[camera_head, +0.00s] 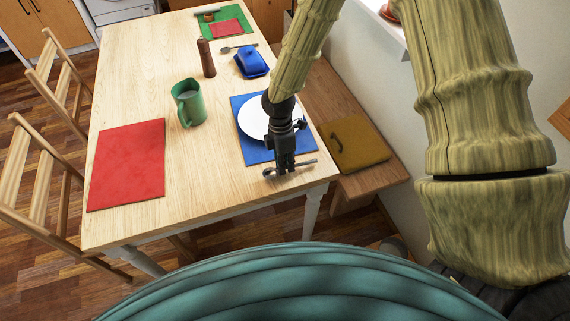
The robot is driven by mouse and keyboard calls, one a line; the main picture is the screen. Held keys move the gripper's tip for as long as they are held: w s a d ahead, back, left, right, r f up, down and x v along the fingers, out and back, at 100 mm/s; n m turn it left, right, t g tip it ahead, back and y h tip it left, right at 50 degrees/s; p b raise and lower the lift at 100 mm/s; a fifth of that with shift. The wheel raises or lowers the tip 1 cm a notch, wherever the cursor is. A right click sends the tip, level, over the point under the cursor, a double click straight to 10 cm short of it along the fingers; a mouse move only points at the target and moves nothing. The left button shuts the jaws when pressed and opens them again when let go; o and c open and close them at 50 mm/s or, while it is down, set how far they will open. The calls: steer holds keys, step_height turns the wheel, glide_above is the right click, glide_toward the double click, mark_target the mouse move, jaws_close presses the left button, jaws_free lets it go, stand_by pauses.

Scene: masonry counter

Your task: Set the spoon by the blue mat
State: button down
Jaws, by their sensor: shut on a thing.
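My gripper (284,168) points down at the near edge of the blue mat (258,157) and is shut on a metal spoon (301,164). The spoon lies crosswise, its bowl end to the left and its handle to the right, just off the mat's near edge. It is at or very near the tabletop; I cannot tell whether it touches. The blue mat bears a white plate (253,118), partly hidden behind my gripper. A second spoon (238,48) lies farther back on the table, near the blue butter dish (251,61).
A red mat (127,164) lies at the left, a green mat (205,29) at the far end. A wooden bench (321,104) with a cushion (358,146) runs along the right. Chairs stand left.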

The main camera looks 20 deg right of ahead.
steer(key=shift+f, duration=0.5)
steer(key=shift+f, duration=0.15)
steer(key=c, duration=1.6)
jaws_free()
steer(key=shift+o, duration=0.2)
steer(key=b+v, duration=0.2)
steer(key=v, duration=1)
steer(key=shift+b, duration=0.3)
